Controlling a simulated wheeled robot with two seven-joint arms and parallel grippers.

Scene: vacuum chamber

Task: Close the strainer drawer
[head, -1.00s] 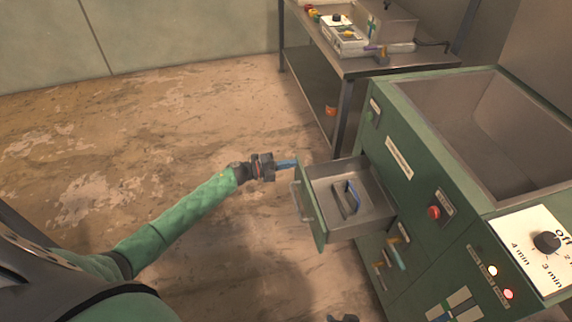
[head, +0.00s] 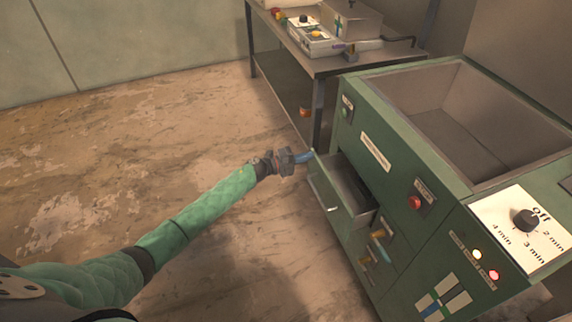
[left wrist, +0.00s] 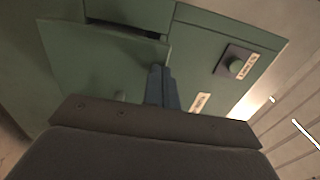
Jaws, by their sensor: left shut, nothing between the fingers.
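The strainer drawer (head: 331,205) is a grey metal drawer with a green front in the side of the green machine (head: 375,128). It stands partly open, with a stretch of its grey inside showing. My left gripper (head: 308,157) is shut and empty, its blue fingertips at the upper far corner of the drawer front. In the left wrist view the blue fingers (left wrist: 161,88) are together near the edge of the green drawer front (left wrist: 105,65); I cannot tell if they touch it. A dark gap shows above the front. My right gripper is not in view.
The machine has an open grey basin (head: 465,125) on top, a red button (head: 416,202) and a timer dial (head: 525,220). Yellow and blue valve handles (head: 378,240) stick out below the drawer. A metal table (head: 330,62) stands behind. The floor at left is clear.

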